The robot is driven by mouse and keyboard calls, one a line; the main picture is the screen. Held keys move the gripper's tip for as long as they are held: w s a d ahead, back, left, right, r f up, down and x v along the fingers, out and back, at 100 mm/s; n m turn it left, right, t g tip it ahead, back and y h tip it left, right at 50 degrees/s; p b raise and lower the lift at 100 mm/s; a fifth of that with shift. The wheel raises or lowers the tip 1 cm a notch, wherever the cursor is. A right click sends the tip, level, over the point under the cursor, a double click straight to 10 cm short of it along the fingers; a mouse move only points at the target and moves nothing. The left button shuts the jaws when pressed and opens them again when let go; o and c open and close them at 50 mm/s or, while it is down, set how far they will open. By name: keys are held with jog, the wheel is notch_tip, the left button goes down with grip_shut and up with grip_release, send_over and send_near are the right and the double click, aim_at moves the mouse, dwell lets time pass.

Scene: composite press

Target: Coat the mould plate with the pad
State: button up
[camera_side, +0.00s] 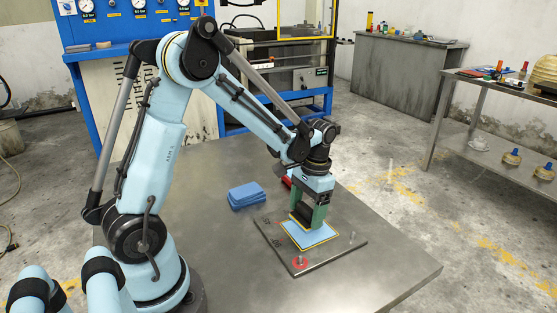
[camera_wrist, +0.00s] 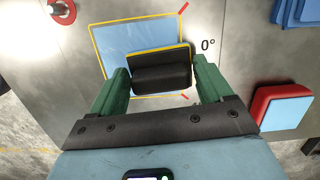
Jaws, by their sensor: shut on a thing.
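The mould plate (camera_side: 339,248) is a flat dark grey plate on the metal table. On it lies a light blue sheet inside a yellow outline (camera_side: 308,236), which also shows in the wrist view (camera_wrist: 130,47). My gripper (camera_side: 308,215) has green fingers shut on the pad (camera_wrist: 162,78), a dark block with a yellow-edged underside. The pad is over the sheet's near part in the wrist view. I cannot tell whether it touches the sheet. The pad and fingers hide part of the sheet.
A stack of blue sheets (camera_side: 246,195) lies on the table left of the plate. A red-edged block with a blue top (camera_wrist: 283,107) sits right of my gripper in the wrist view. A metal pin with a red base (camera_side: 299,261) stands at the plate's near corner. The table's right side is clear.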

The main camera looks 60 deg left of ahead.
aim_at(315, 244)
jog(key=shift+d, duration=3.5)
jog(key=shift+s, duration=0.8)
jog(key=shift+a, duration=4.5)
jog(key=shift+d, duration=0.15)
jog(key=shift+d+r, duration=0.1)
jog(key=shift+d, duration=1.35)
jog(key=shift+d+f, duration=0.15)
jog(key=shift+d, duration=1.3)
jog(key=shift+d+f, duration=0.1)
jog(key=shift+d, duration=1.35)
jog(key=shift+r, duration=3.55)
